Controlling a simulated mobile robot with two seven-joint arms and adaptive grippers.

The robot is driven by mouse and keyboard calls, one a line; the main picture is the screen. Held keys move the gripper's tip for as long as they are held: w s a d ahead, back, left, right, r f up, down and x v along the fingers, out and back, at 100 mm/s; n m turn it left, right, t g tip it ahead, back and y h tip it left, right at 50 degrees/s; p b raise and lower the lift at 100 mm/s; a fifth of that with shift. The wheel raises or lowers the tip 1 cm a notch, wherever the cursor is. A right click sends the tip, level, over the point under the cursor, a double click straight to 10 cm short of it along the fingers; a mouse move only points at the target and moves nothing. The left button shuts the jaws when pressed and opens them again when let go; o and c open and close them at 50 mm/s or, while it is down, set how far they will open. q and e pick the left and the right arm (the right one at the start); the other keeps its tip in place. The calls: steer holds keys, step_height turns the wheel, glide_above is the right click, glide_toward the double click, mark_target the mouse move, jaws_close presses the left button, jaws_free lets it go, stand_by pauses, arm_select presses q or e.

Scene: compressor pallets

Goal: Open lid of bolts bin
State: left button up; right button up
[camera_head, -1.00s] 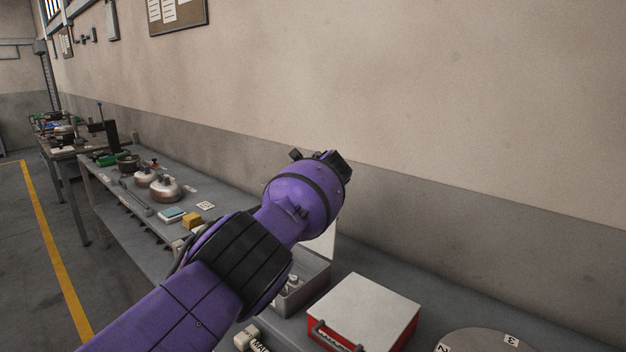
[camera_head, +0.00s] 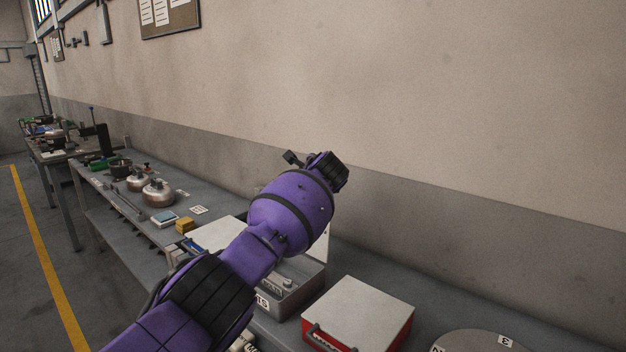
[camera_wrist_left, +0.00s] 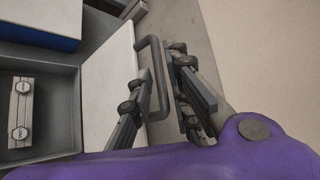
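The grey bin (camera_head: 294,299) stands on the bench with its inside showing; its front label is partly hidden by my arm, so I cannot read it in full. Its pale lid (camera_head: 323,243) stands raised at the back, and it also shows in the left wrist view (camera_wrist_left: 108,85). A dark handle (camera_wrist_left: 160,92) sits on the lid's outer edge. My left gripper (camera_wrist_left: 163,68) is open, with its fingers on either side of the handle bar and visible gaps. My right gripper is not in view.
A red case with a white lid (camera_head: 358,308) stands right of the bin. A blue container (camera_wrist_left: 45,36) is beside it on the other side. A round numbered plate (camera_head: 470,343) is at the lower right. The wall (camera_head: 470,130) rises close behind the bench.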

arm_select(q)
steer(key=v, duration=0.9)
steer(key=shift+s, duration=0.2)
